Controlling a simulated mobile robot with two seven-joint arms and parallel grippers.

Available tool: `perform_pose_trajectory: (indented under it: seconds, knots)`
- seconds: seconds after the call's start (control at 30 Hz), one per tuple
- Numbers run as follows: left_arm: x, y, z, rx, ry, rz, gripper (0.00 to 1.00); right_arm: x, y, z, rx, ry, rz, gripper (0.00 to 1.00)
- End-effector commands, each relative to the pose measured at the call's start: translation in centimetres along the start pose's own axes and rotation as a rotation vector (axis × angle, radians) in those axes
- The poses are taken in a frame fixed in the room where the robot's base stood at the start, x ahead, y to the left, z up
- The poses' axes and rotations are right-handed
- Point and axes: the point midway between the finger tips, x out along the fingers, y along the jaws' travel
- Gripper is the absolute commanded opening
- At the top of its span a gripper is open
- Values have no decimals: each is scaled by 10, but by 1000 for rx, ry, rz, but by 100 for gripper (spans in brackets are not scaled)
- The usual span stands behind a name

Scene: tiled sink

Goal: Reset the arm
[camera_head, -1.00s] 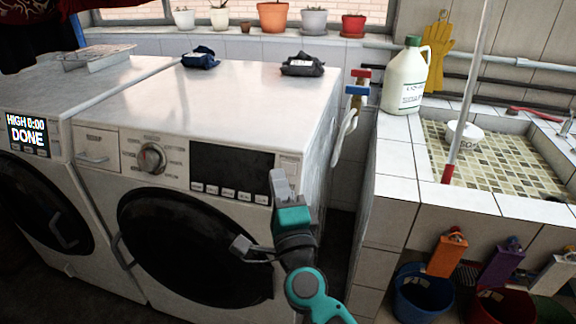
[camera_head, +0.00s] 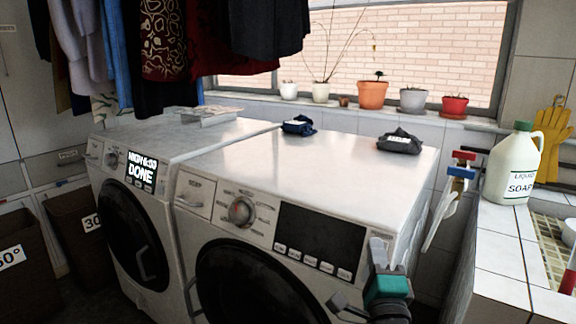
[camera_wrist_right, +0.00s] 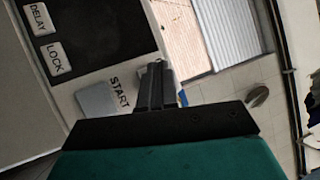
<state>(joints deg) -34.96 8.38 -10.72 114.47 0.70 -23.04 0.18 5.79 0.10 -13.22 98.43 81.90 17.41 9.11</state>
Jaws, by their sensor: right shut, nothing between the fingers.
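My right gripper (camera_head: 378,252) is at the lower right of the head view, in front of the right end of the near washing machine's (camera_head: 310,170) control panel. Its fingers are together and empty. In the right wrist view the closed fingers (camera_wrist_right: 156,84) point up the picture beside the START button (camera_wrist_right: 96,98); I cannot tell whether they touch it. The lower part of my right arm is cut off by the frame edge. My left arm and gripper are not in view.
The far machine (camera_head: 125,205) shows DONE on its display (camera_head: 141,172). Dark cloths (camera_head: 299,125) (camera_head: 401,142) lie on the near machine. A soap jug (camera_head: 513,165) stands on the tiled ledge at right. Clothes (camera_head: 165,50) hang at upper left; baskets (camera_head: 75,220) stand at lower left.

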Motion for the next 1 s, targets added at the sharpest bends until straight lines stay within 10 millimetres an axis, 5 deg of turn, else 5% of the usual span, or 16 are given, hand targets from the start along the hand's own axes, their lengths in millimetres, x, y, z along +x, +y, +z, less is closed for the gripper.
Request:
perform_pose_trajectory:
  seconds: [0.1, 0.47, 0.7, 0.83, 1.0]
  knots:
    - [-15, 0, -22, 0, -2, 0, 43, 8, -26, 1, -1, 0, -1, 0]
    - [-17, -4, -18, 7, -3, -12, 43, -136, 73, 12, -841, -414, 209, 0]
    - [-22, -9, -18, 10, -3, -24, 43, -247, 125, -14, -1345, -749, 404, 0]
    - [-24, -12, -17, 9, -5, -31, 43, -284, 136, -30, -1505, -862, 472, 0]
    - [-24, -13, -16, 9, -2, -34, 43, -300, 140, -39, -1583, -916, 502, 0]
